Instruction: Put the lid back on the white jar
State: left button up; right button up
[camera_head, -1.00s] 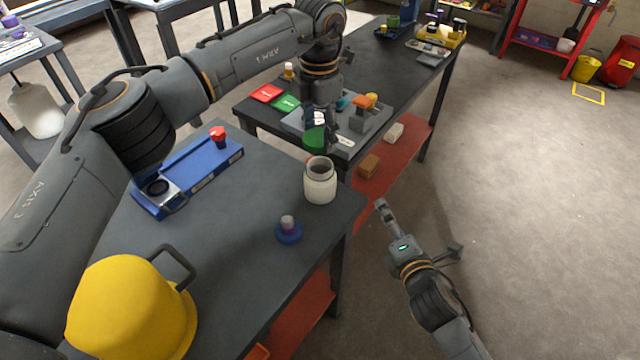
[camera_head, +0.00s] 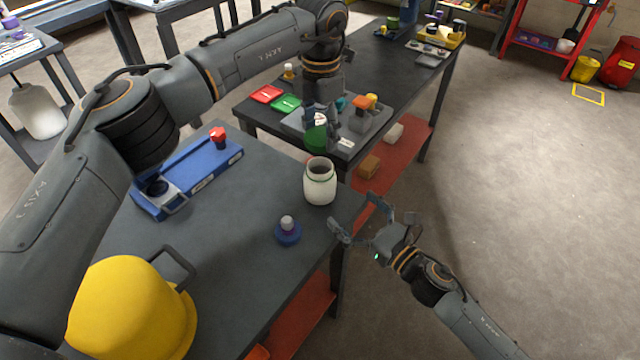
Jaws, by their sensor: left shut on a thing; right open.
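The white jar (camera_head: 320,188) stands upright and open-topped near the right edge of the near grey table. My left gripper (camera_head: 322,122) hangs just above and behind the jar, pointing down. It is shut on a green round lid (camera_head: 316,138), which shows beyond the jar's mouth and apart from it; the fingers partly hide it. My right gripper (camera_head: 358,215) is open and empty, off the table's right edge, to the lower right of the jar.
A blue and purple knobbed piece (camera_head: 288,232) stands left of and nearer than the jar. A blue device (camera_head: 205,170) and a yellow helmet (camera_head: 130,310) are farther left. A second table behind holds a grey fixture (camera_head: 345,140) and red and green cards.

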jog(key=x, duration=1.1)
jog(key=shift+w+a, duration=0.25)
jog(key=shift+w, duration=0.05)
jog(key=shift+c, duration=0.4)
jog(key=c, duration=1.7)
pick_arm(q)
send_over(320, 158)
jog(key=s, duration=0.2)
jog(key=shift+s+f, duration=0.2)
jog(key=shift+f, duration=2.3)
jog(key=shift+f, duration=0.9)
jog(key=shift+f, duration=0.5)
